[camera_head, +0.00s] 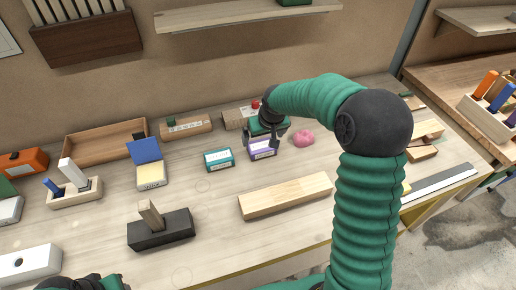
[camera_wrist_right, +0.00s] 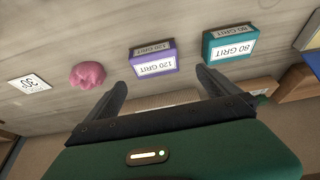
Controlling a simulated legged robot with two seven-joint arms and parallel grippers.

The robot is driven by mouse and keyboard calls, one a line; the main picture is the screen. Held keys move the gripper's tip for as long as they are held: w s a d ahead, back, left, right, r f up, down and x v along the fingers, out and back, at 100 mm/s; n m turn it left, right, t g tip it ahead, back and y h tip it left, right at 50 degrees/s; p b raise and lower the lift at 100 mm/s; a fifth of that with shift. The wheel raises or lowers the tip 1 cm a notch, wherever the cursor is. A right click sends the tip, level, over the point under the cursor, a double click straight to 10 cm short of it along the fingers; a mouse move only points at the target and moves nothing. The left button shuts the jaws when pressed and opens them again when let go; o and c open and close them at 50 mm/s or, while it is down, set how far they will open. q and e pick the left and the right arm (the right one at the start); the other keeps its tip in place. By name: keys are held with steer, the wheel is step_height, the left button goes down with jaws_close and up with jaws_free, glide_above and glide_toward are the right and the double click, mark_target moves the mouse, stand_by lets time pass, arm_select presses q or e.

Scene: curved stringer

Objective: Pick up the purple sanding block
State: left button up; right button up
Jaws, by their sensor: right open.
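The purple sanding block (camera_head: 262,150) lies on the workbench, with a white label on it. In the right wrist view the purple block (camera_wrist_right: 152,62) reads "120 GRIT" and lies just beyond the fingertips, roughly between their lines. My right gripper (camera_head: 264,138) is at the far side of the block, partly in front of it in the head view. In the wrist view my right gripper (camera_wrist_right: 161,82) has its fingers apart with nothing held. A dark part of my left gripper (camera_head: 85,283) shows at the bottom left edge; its fingers cannot be made out.
A teal "80 GRIT" block (camera_head: 218,159) lies left of the purple one. A pink lump (camera_head: 303,138) lies to its right. A long wooden block (camera_head: 285,196) lies nearer the front.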

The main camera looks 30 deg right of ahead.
mark_target(261, 144)
steer(key=x, duration=0.6)
steer(key=d+x, duration=0.1)
steer(key=x, duration=0.3)
steer(key=shift+f, duration=0.1)
steer(key=shift+w+a+f, duration=0.1)
steer(key=shift+w+f, duration=0.1)
steer(key=shift+w, duration=0.05)
steer(key=shift+s+r, duration=0.15)
steer(key=shift+s, duration=0.05)
steer(key=c, duration=1.2)
steer(key=shift+w, duration=0.1)
steer(key=shift+c, duration=0.2)
steer(key=shift+r, duration=0.25)
step_height(261, 144, up, 10)
steer(key=shift+f, duration=0.2)
steer(key=o, duration=1)
steer(key=c, duration=0.7)
